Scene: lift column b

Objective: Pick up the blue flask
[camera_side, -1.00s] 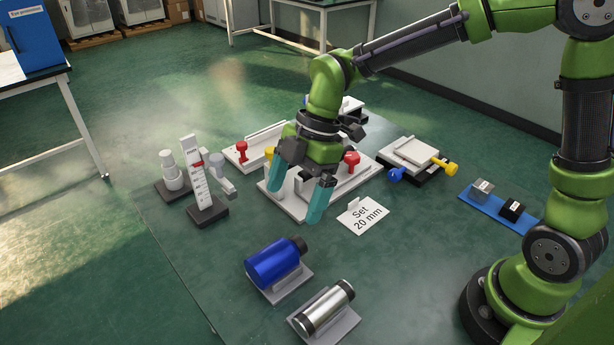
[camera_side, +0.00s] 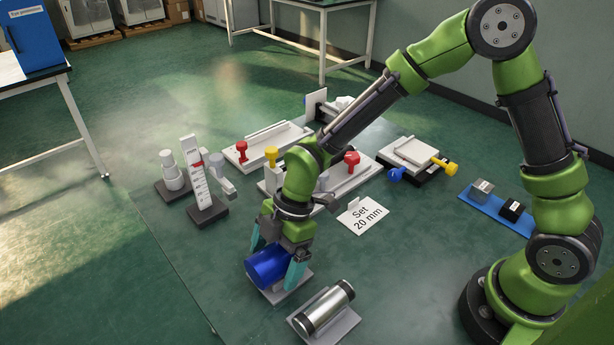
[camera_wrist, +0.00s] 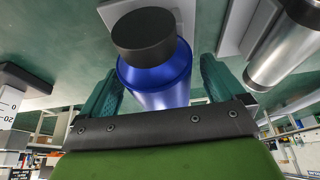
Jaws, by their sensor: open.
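The blue flask (camera_side: 266,268) lies on its side on a grey cradle (camera_side: 292,287) near the front of the green work surface. It also shows in the wrist view (camera_wrist: 160,82), with its black cap (camera_wrist: 144,34) toward the camera. My gripper (camera_side: 272,264) is just over the flask, pointing down, with one teal finger on either side of it. The wrist view shows the flask between the two open fingers (camera_wrist: 160,88). I cannot tell whether either finger touches it. In the side view my gripper hides the capped end.
A silver flask (camera_side: 325,308) lies on its own cradle just to the right. A "Set 20 mm" card (camera_side: 362,215) and white fixtures with red and yellow knobs stand behind. A scale post (camera_side: 203,178) stands back left. The surface left of the flask is clear.

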